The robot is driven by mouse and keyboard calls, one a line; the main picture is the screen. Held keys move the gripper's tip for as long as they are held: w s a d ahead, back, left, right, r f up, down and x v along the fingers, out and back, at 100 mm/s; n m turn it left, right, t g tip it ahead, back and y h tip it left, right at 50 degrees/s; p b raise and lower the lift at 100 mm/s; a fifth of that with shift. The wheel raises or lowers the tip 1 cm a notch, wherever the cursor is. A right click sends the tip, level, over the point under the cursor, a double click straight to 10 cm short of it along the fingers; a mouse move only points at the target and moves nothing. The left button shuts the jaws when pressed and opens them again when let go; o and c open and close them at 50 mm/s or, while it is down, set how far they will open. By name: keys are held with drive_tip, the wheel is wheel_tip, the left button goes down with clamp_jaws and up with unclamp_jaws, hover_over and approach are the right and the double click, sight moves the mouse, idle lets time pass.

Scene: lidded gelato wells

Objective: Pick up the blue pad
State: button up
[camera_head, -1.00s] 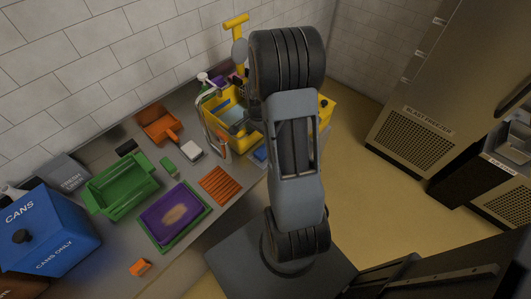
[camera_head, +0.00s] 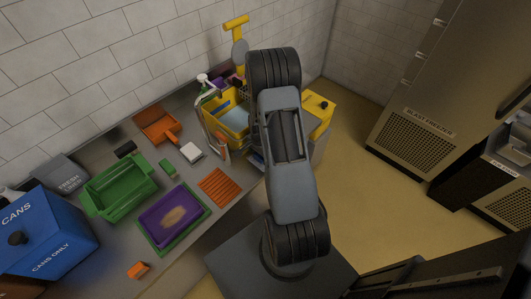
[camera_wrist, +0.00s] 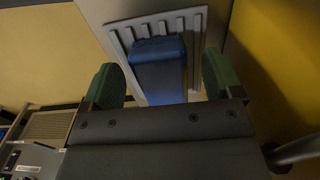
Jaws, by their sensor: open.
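The blue pad (camera_wrist: 158,66) lies on a light grey ribbed rack (camera_wrist: 196,22) in the wrist view. My gripper (camera_wrist: 160,62) is open, with one green finger on each side of the pad. A gap shows between the pad and each finger, so neither appears to touch it. I cannot tell how far above the rack the fingertips are. In the head view my arm hides the gripper and most or all of the pad.
Yellow floor lies open to the right.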

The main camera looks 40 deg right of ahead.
drive_tip(key=shift+f, duration=0.7)
drive_tip(key=c, duration=1)
drive_tip(key=shift+r, duration=0.1)
